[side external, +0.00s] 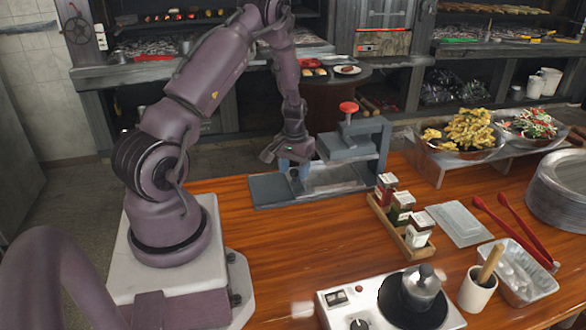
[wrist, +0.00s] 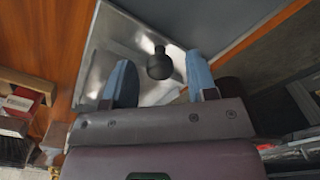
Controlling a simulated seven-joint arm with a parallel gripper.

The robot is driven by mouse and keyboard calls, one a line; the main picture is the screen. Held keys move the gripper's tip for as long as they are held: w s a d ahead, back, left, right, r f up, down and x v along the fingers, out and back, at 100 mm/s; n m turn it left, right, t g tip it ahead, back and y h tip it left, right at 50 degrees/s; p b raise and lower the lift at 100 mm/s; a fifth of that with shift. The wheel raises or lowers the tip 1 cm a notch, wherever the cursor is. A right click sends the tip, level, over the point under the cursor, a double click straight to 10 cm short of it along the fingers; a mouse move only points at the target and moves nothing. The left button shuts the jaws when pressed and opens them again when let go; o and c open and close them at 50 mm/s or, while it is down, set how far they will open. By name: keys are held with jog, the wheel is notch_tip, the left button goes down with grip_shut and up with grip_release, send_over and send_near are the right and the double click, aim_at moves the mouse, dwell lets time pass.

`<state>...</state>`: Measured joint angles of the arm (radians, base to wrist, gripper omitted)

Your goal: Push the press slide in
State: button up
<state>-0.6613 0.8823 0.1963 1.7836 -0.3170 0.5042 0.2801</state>
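The press (side external: 384,145) is a grey frame with a red knob on top, standing on the wooden counter. Its flat base (side external: 268,190) extends to the left. The shiny metal slide (side external: 345,178) lies on the base, partly under the press frame; it also shows in the wrist view (wrist: 105,55). A dark round knob (wrist: 159,66) stands on the slide. My gripper (side external: 294,172) points down just above the base, left of the press frame. In the wrist view its two blue fingers (wrist: 160,80) are apart, with the knob seen between them. I cannot tell whether they touch it.
A wooden rack of spice boxes (side external: 403,222) stands in front of the press. A burner with a metal pot (side external: 422,285) is at the front. Red tongs (side external: 515,232), a grey board (side external: 459,223) and stacked plates (side external: 562,190) are at right. The counter left of the spice rack is clear.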

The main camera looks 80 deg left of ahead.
jog(key=shift+r, duration=0.1)
notch_tip(320, 180, up, 13)
dwell(0.6)
